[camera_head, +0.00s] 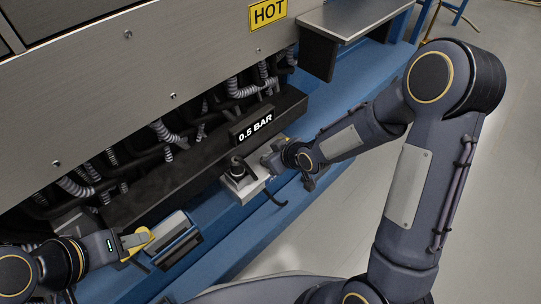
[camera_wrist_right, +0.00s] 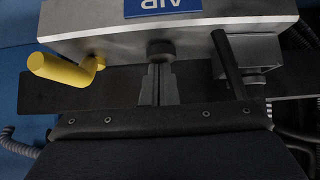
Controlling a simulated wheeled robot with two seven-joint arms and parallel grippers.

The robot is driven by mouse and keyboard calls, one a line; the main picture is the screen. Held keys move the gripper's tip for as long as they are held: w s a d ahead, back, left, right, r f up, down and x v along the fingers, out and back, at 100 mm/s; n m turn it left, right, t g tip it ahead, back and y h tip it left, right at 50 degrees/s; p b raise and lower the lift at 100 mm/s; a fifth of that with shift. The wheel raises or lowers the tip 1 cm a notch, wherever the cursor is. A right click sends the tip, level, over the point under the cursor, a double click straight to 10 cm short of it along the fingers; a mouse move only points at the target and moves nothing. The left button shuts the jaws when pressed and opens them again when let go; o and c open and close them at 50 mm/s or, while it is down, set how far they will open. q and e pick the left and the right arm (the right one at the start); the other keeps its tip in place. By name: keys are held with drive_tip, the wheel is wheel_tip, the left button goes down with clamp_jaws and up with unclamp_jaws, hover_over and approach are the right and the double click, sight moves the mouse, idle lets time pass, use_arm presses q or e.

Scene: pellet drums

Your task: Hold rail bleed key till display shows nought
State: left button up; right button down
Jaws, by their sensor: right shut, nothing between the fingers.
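The display (camera_head: 255,127) on the dark rail reads 0.5 BAR. A small metal block (camera_head: 244,184) with a black knob on top sits below the display. My right gripper (camera_head: 270,160) is beside this block. In the right wrist view its fingers (camera_wrist_right: 158,73) are shut and empty. A dark round cap (camera_wrist_right: 160,48), perhaps the bleed key, lies right at the fingertips; whether they press it I cannot tell. My left gripper (camera_head: 122,247) is at a yellow handle (camera_head: 140,240) at lower left; its grip is unclear.
The right wrist view shows a blue AIR label (camera_wrist_right: 163,7), a yellow handle (camera_wrist_right: 62,70) to the left and a black lever (camera_wrist_right: 226,62) to the right of the fingers. Ribbed hoses (camera_head: 165,132) run behind the rail. A HOT sign (camera_head: 268,12) marks the panel above.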

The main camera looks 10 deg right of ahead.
drive_tip(key=shift+s+d+f+g, duration=0.1)
drive_tip(key=shift+s+f+g, duration=0.2)
drive_tip(key=shift+f, duration=0.15)
idle(0.5)
drive_tip(key=r+p, duration=0.1)
drive_tip(key=r, duration=0.1)
drive_tip(key=r+p, duration=0.2)
drive_tip(key=r, duration=0.1)
drive_tip(key=shift+w+r+p, duration=0.3)
drive_tip(key=shift+p, duration=0.05)
drive_tip(key=p+v, duration=0.3)
drive_tip(key=v, duration=0.6)
drive_tip(key=shift+s, duration=0.4)
drive_tip(key=shift+f, duration=0.1)
drive_tip(key=s+d+r+m+h, duration=0.3)
drive_tip(key=s+d+r+m, duration=0.2)
drive_tip(key=s+d+r, duration=0.25)
drive_tip(key=s+r+m+g+y, duration=0.1)
drive_tip(key=s+r+m+y, duration=0.2)
drive_tip(key=s, duration=1)
wheel_tip(320, 180, up, 26)
drive_tip(key=h+p, duration=0.1)
drive_tip(key=p, duration=2.4)
drive_tip(key=shift+s+g, duration=0.2)
drive_tip(key=shift+g, duration=0.1)
